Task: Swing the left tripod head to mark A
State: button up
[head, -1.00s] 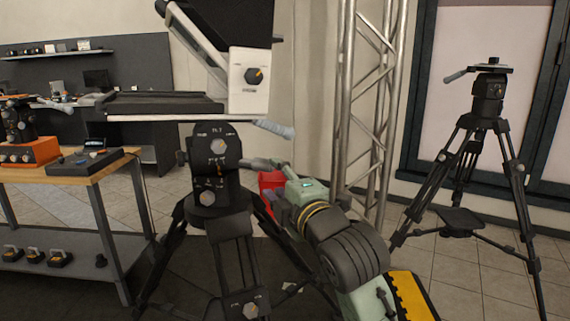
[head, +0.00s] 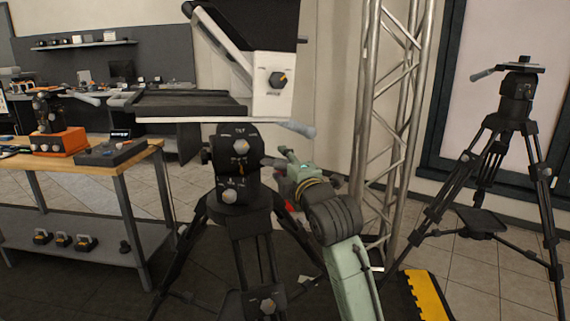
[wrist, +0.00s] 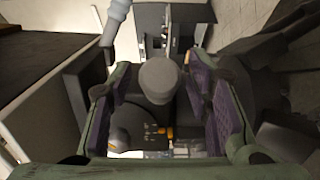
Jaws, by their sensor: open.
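The left tripod head (head: 238,165) is black with round knobs and stands on a black tripod in the middle of the head view. It carries a black and white prompter-like rig (head: 272,82). A grey handle grip (head: 300,130) sticks out to the right under the rig and also shows in the wrist view (wrist: 117,18). My gripper (head: 287,172) is open at the right side of the head. In the wrist view a round grey end (wrist: 160,78) lies between the purple-padded fingers, with gaps on both sides. I cannot make out mark A.
A second tripod (head: 515,110) stands at the right. A metal truss (head: 390,130) rises just behind my arm. A wooden-topped table (head: 95,165) with an orange box (head: 60,142) is at the left. A yellow and black block (head: 428,296) is low at right.

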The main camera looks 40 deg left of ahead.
grip_shut()
dwell(0.6)
